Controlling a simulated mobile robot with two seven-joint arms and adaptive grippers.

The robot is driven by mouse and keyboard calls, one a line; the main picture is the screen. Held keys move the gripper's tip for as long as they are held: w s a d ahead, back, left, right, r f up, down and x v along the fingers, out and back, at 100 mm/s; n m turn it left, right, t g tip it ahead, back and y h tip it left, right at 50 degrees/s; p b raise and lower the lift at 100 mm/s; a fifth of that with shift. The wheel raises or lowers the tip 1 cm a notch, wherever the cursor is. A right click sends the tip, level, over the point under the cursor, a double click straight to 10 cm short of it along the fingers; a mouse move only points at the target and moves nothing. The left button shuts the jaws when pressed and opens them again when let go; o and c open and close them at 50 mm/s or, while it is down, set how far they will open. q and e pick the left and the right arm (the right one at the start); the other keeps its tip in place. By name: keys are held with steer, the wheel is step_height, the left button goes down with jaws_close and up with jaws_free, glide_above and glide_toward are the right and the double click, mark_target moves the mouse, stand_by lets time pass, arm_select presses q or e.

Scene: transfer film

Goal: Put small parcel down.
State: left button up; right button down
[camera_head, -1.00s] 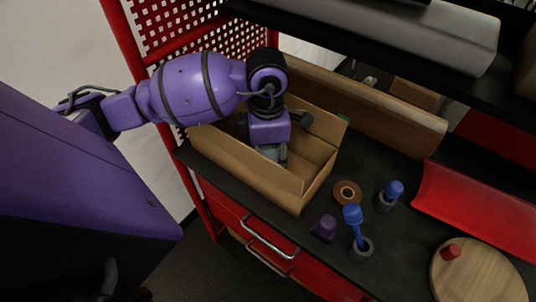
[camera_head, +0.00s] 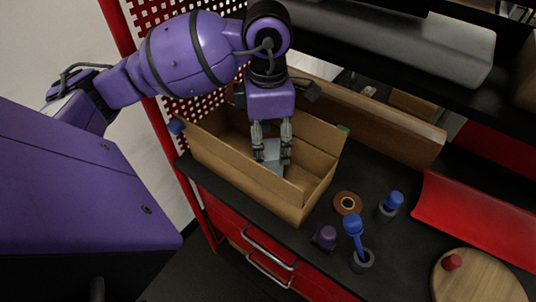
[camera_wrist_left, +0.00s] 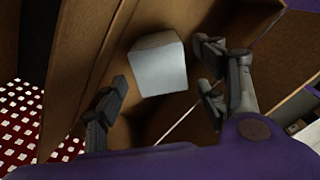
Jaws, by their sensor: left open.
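The small parcel (camera_head: 271,149) is a pale grey block inside the open cardboard box (camera_head: 240,169). In the left wrist view the parcel (camera_wrist_left: 158,68) sits between the spread fingers, with gaps on both sides. My left gripper (camera_head: 272,158) points down into the box and is open around the parcel. The head view partly hides the parcel behind the fingers. Whether it rests flat on the box floor is hard to tell. My right gripper is not in view.
The box stands on a black shelf. To its right are a brown tape roll (camera_head: 347,203), a purple cap (camera_head: 325,237), two blue-topped tools (camera_head: 353,224) and a round wooden board (camera_head: 480,277). A red perforated panel (camera_head: 172,20) stands behind my arm, and an upper shelf overhangs.

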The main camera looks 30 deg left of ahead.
arm_select(q)
steer(key=shift+r, duration=1.3)
